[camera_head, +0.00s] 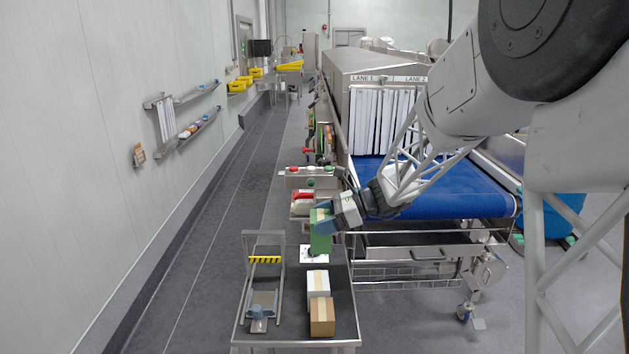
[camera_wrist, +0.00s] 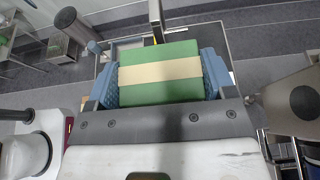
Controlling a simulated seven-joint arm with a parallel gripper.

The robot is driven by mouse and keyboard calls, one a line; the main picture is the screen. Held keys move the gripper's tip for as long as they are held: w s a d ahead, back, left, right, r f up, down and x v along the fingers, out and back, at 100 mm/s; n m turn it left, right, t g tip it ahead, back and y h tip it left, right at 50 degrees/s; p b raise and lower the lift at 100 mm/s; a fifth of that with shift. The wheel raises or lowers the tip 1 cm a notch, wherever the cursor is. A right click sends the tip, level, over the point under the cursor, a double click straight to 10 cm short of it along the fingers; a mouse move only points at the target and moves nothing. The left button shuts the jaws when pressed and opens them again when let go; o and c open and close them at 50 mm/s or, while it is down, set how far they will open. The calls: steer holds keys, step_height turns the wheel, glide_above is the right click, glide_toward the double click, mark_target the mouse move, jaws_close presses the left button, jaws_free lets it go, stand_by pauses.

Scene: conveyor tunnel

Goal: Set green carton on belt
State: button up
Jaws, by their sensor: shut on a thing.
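The green carton (camera_head: 320,238) has a pale tape band and is held above the far end of the dark side table, left of the belt. My gripper (camera_head: 333,222) is shut on it. In the wrist view the green carton (camera_wrist: 160,88) sits between the two blue finger pads of my gripper (camera_wrist: 160,80). The blue belt (camera_head: 440,190) runs to the right of the carton and into a tunnel with white strip curtains. The near part of the belt is clear; my arm covers some of it.
A white carton (camera_head: 318,283) and a brown carton (camera_head: 322,317) stand on the side table (camera_head: 345,335). A metal stand with a yellow-black striped bar (camera_head: 265,260) is at their left. The tunnel housing (camera_head: 375,72) with strip curtains (camera_head: 375,120) rises over the belt's far part.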

steer(key=w+d+r+m+t, duration=0.1)
steer(key=w+d+r, duration=0.3)
steer(key=d+r, duration=0.45)
steer(key=w+d+r, duration=0.4)
steer(key=d+r, duration=0.1)
steer(key=d, duration=0.7)
steer(key=w+a+f+m+t, duration=0.1)
steer(key=w+a+f, duration=0.1)
steer(key=f, duration=1.4)
steer(key=w+a+f, duration=0.2)
steer(key=f, duration=1.3)
steer(key=w+d+f+m+t, duration=0.1)
steer(key=f+t, duration=0.1)
steer(key=f, duration=0.7)
steer(key=w+d+f+m+t+h, duration=0.1)
steer(key=w+d+f+m+t, duration=0.1)
steer(key=f, duration=0.7)
steer(key=w+d+f+m+t+h, duration=0.1)
steer(key=d+f+m+t, duration=0.1)
steer(key=f, duration=0.8)
steer(key=shift+w+d, duration=0.2)
steer(key=shift+w, duration=0.1)
steer(key=shift+d, duration=0.1)
